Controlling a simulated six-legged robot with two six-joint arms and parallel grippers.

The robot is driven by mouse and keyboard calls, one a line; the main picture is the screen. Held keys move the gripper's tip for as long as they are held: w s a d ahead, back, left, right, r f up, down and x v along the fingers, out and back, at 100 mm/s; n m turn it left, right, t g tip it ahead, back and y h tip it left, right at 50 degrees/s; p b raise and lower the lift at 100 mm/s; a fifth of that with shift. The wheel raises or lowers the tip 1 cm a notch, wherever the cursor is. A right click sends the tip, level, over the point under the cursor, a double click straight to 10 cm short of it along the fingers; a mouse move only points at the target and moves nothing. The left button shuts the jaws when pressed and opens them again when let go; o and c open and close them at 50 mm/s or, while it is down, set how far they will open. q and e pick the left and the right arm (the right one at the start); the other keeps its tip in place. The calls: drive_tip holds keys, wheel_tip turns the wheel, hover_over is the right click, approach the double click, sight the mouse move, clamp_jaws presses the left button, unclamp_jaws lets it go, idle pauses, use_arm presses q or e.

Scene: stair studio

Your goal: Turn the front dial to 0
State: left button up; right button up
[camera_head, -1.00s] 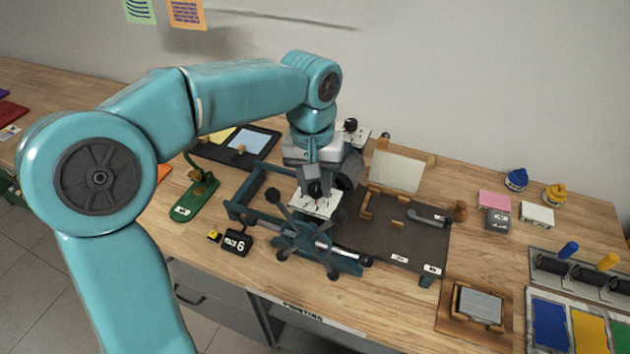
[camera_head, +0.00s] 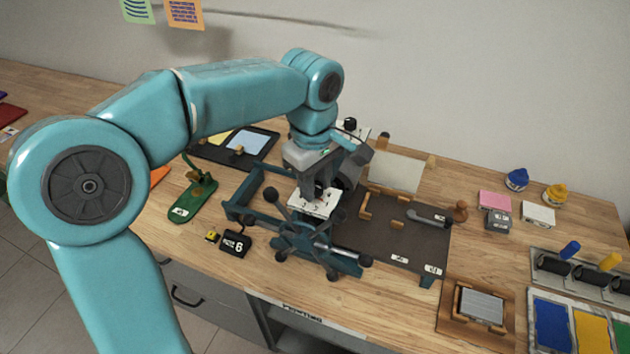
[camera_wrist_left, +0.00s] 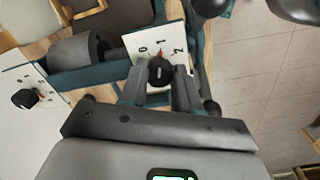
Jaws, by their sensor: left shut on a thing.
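The front dial (camera_wrist_left: 160,71) is a black knob on a white plate (camera_wrist_left: 133,43) with the marks 0, 1 and 2, seen in the left wrist view. A small red mark shows beside the knob, between 0 and 2; I cannot tell exactly where the knob points. My left gripper (camera_wrist_left: 161,77) is shut on the knob, one finger on each side. In the head view, my left gripper (camera_head: 318,193) reaches down to the white plate (camera_head: 314,206) and mostly hides the knob. My right gripper is not in view.
A teal press frame with a spoked handwheel (camera_head: 297,238) stands close in front of the plate. A second black dial (camera_head: 350,124) is behind, also visible in the left wrist view (camera_wrist_left: 25,98). A black number block (camera_head: 236,243) and green stand (camera_head: 196,200) are at left.

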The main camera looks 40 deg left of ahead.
use_arm(q)
drive_tip(key=n, duration=0.5)
drive_tip(key=shift+w+r+n+b, duration=0.1)
drive_tip(key=shift+w+n+b, duration=0.05)
drive_tip(key=shift+n+b, duration=0.15)
drive_tip(key=shift+n, duration=2.3)
drive_tip(key=o, duration=1.1)
drive_tip(key=shift+a, duration=0.1)
drive_tip(key=shift+c, duration=0.2)
wheel_tip(320, 180, up, 16)
drive_tip(key=p, duration=0.1)
drive_tip(key=shift+s+d+p, duration=0.3)
drive_tip(key=shift+s+p, duration=0.1)
drive_tip(key=shift+r, duration=0.1)
